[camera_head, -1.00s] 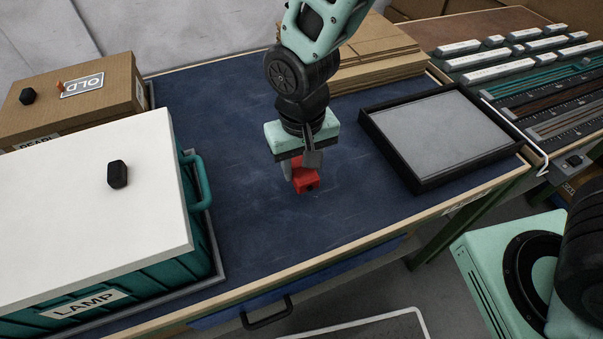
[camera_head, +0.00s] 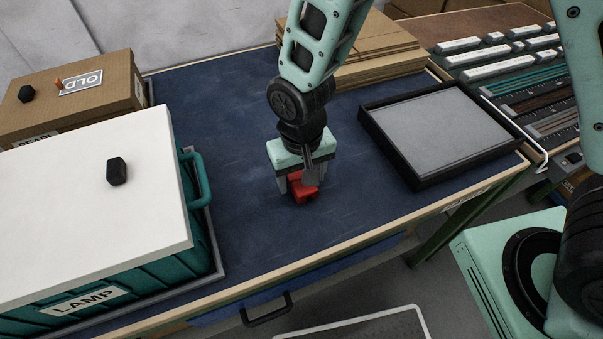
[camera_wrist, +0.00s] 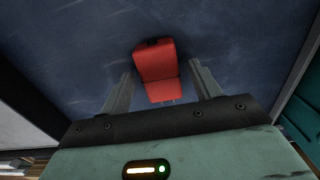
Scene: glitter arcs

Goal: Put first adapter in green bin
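A red block-like piece (camera_head: 304,192), which I take for the first adapter, lies on the blue table top below my gripper (camera_head: 301,182). In the wrist view the red piece (camera_wrist: 157,68) has two joined faces and a dark patch at its far end. My gripper (camera_wrist: 161,72) is open, with one finger on each side of the piece and a visible gap to each finger. In the head view a finger hides part of the piece. The green bin (camera_head: 200,255) stands at the left, labelled LAMP. A white lid (camera_head: 75,220) with a black knob covers it.
A cardboard box (camera_head: 120,95) marked OLD stands behind the bin. A black-rimmed tray (camera_head: 425,178) with a grey bottom, empty, lies to the right. Flat cardboard sheets (camera_head: 375,60) are stacked behind the arm.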

